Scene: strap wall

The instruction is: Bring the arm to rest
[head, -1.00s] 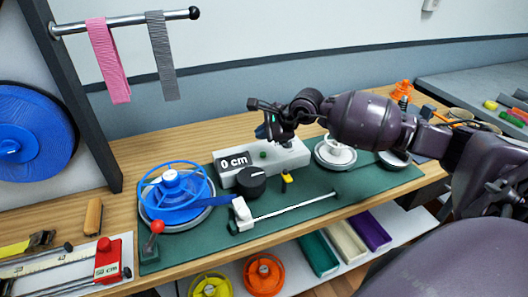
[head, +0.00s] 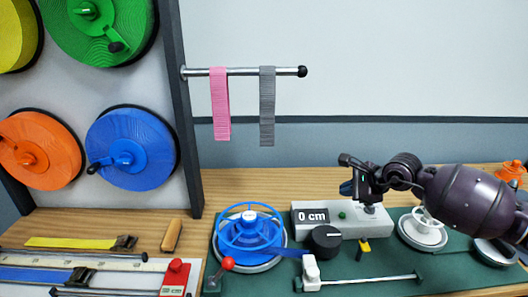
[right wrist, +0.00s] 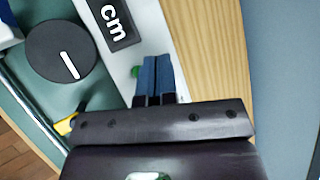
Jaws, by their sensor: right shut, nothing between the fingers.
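My right gripper (head: 347,188) hovers at the back of the workbench, over the far side of the white measuring unit whose display (head: 312,216) reads 0 cm. In the right wrist view its blue fingertips (right wrist: 153,75) are together with nothing between them, above the white unit near its green button (right wrist: 134,71). The black dial (right wrist: 61,52) lies to the left there. My right arm (head: 468,197) reaches in from the right. My left gripper is not in view.
A blue spool (head: 250,232) sits on the green mat (head: 400,284). Pink (head: 220,105) and grey (head: 267,105) straps hang from a metal rod (head: 243,71). Several coloured reels (head: 130,148) fill the left rack. A red-knobbed lever (head: 227,263) stands at the mat's left.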

